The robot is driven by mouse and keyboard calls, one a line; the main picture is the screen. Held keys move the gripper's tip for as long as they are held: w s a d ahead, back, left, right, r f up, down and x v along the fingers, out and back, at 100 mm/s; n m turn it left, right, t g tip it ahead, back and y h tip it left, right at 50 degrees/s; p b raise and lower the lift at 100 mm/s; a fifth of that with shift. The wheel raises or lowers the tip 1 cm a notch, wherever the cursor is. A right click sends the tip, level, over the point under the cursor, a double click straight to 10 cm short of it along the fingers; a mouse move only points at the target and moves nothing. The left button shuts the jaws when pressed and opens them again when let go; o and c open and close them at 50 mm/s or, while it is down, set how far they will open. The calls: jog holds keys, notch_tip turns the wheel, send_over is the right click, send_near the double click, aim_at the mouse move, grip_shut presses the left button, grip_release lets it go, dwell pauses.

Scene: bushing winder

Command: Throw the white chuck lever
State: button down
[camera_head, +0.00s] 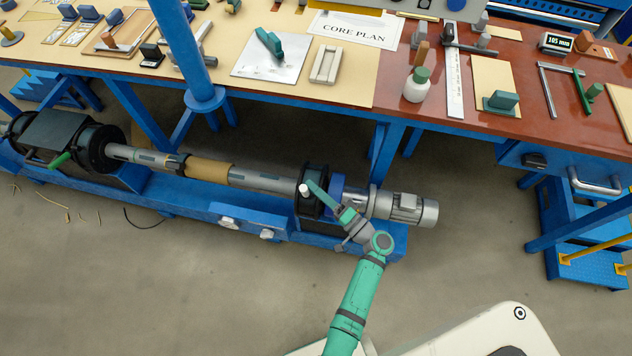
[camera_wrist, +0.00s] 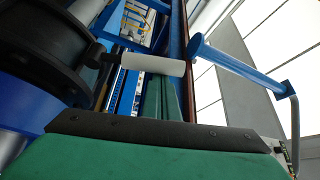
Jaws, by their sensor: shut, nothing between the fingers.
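The white chuck lever (camera_head: 304,190) is a short pale handle on the left side of the black round chuck (camera_head: 316,178), at the right end of the winder shaft. In the wrist view the lever (camera_wrist: 153,64) is a white cylinder on a dark stem, pointing right from the black chuck (camera_wrist: 45,45). My gripper (camera_head: 312,184) reaches in from the lower right, its green fingers shut and empty, with the tips close to the lever. In the wrist view the fingers (camera_wrist: 162,98) run up to just below the lever and overlap it in the picture. I cannot tell whether they touch.
The grey shaft (camera_head: 265,181) with a tan core (camera_head: 208,170) runs left along the blue machine bed (camera_head: 190,202). A motor (camera_head: 408,208) sits right of the chuck. The red-brown workbench (camera_head: 440,120) with tools stands behind.

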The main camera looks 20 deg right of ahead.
jog(key=shift+s+a+f, duration=0.2)
jog(key=shift+s+a, duration=0.2)
jog(key=shift+s, duration=0.1)
jog(key=shift+s+a+f, duration=0.2)
jog(key=shift+s+a, duration=0.2)
jog(key=shift+s, duration=0.1)
jog(key=s+a+f, duration=0.2)
jog(key=s+f, duration=0.2)
jog(key=f, duration=0.1)
jog(key=shift+s+a+f, duration=0.2)
jog(key=shift+a, duration=0.2)
notch_tip(320, 180, up, 4)
jog(key=d, duration=0.2)
jog(key=s+d+f, duration=0.4)
jog(key=s+d, duration=0.1)
jog(key=d, duration=0.1)
